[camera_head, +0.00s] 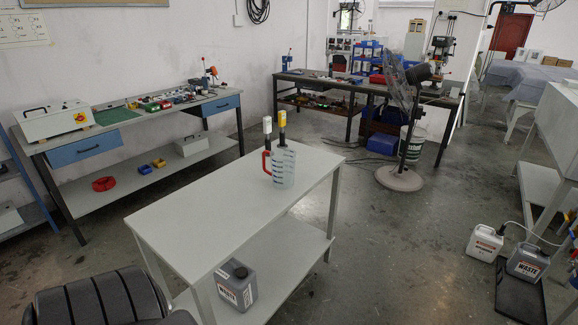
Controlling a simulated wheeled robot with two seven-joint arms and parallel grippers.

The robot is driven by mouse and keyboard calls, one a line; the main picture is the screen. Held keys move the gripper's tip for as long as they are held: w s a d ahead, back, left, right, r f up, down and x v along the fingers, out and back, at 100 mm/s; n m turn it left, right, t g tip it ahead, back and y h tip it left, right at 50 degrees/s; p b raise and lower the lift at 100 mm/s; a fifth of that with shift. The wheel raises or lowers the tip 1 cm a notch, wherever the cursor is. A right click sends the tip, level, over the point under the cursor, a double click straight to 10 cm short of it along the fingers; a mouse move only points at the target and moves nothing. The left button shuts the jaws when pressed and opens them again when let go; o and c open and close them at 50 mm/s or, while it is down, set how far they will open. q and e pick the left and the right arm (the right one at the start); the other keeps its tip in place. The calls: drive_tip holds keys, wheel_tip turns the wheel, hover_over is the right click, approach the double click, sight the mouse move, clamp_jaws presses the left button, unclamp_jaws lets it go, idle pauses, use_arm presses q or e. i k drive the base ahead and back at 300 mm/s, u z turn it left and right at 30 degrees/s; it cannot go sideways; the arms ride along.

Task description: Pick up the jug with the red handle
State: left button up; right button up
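The jug (283,168) with the red handle (265,163) stands upright near the far end of the white table. It is clear with dark markings, and its handle faces left. Two tools stand up out of it, one with a white top (267,126) and one with a yellow top (282,120). Neither of my grippers shows in the head view.
A grey waste canister (232,287) stands on the table's (200,225) lower shelf. A black ribbed seat (95,302) is at the front left. A fan (398,180) stands beyond the table. Waste canisters (485,243) are on the right, with open floor between.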

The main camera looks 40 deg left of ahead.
sight(283, 160)
drive_tip(key=i, duration=3.55)
drive_tip(key=u, duration=2.65)
